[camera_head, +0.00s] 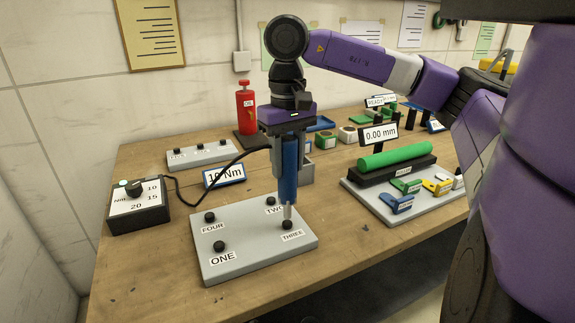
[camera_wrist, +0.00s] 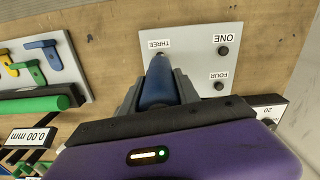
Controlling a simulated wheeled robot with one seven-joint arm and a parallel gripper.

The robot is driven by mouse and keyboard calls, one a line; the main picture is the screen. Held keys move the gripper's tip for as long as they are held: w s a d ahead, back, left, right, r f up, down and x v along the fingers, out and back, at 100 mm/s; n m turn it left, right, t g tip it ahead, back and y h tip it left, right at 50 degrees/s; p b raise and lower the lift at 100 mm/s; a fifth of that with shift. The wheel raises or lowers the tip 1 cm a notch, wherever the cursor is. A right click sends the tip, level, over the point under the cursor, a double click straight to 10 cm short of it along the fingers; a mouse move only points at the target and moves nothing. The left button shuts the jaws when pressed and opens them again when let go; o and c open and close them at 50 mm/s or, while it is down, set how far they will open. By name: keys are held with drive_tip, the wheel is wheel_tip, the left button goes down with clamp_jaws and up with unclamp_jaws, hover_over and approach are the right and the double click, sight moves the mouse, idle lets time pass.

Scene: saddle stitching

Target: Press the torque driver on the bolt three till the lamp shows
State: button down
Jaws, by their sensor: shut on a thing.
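My gripper (camera_head: 288,165) is shut on the blue torque driver (camera_head: 290,172) and holds it upright over the grey bolt plate (camera_head: 225,262). The driver's thin tip is at bolt three (camera_head: 287,225), by the THREE label, and looks to be touching it. Bolts one (camera_head: 219,246), two (camera_head: 270,201) and four (camera_head: 209,217) show on the plate. In the wrist view the blue driver (camera_wrist: 157,88) sits between the gripper's fingers, its tip beside the THREE label. A small green light (camera_wrist: 162,153) glows on my gripper's purple housing. I cannot make out a lit lamp on the driver.
A black control box (camera_head: 139,207) with a dial stands left, its cable running to the driver. A "10 Nm" sign (camera_head: 224,175) stands behind the plate. A red oil bottle (camera_head: 245,112) is at the back. A green roller (camera_head: 396,155) on a stand is at right.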

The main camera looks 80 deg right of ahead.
sight(287, 138)
drive_tip(key=shift+r+p, duration=0.85)
drive_tip(key=shift+r, duration=1.45)
